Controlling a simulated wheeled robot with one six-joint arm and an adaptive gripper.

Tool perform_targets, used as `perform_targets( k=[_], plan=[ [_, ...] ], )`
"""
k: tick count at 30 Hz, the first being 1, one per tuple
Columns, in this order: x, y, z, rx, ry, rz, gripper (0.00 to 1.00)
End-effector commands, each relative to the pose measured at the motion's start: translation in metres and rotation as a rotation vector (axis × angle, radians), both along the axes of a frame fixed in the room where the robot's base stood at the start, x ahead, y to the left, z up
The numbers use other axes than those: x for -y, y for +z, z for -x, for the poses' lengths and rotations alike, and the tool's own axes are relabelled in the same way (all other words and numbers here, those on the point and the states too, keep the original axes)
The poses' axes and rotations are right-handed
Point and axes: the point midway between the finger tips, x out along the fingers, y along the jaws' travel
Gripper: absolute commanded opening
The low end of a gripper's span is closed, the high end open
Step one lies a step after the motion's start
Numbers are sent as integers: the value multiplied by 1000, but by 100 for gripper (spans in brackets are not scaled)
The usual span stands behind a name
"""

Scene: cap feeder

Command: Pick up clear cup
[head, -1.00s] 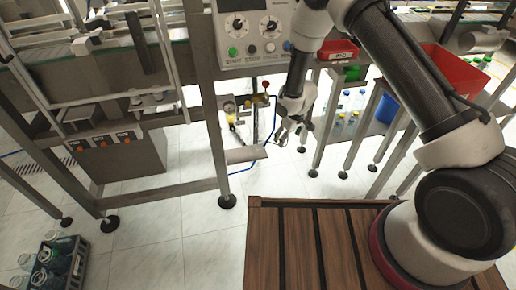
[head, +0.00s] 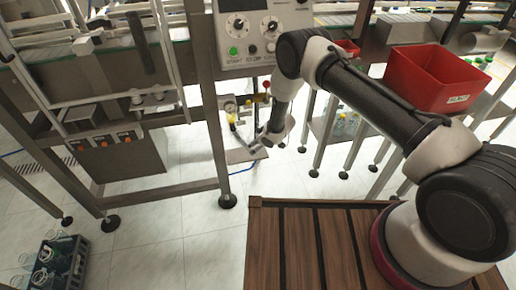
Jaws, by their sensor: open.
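I cannot make out a clear cup for certain in the head view. My gripper (head: 254,147) is small and partly hidden by my wrist. It is over or beside a small metal ledge (head: 238,157) on the machine frame, below the control panel. Its jaws are open, and I see nothing held between them. Whether it touches the ledge I cannot tell.
The control panel (head: 262,35) and machine legs (head: 216,130) stand close to my arm. A red bin (head: 430,85) is at the right, with clear bottles (head: 345,128) on a low shelf. A bottle crate (head: 75,262) sits on the floor lower left. Floor (head: 190,235) between is clear.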

Motion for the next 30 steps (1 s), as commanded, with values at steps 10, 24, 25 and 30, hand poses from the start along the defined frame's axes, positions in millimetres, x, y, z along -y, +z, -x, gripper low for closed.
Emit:
perform_targets(
  k=[10,24,25,30],
  plan=[
    [0,1,0,0,0,0,40],
    [0,4,0,0,0,0,37],
    [0,6,0,0,0,0,37],
    [0,22,0,1,1,0,37]
  ],
)
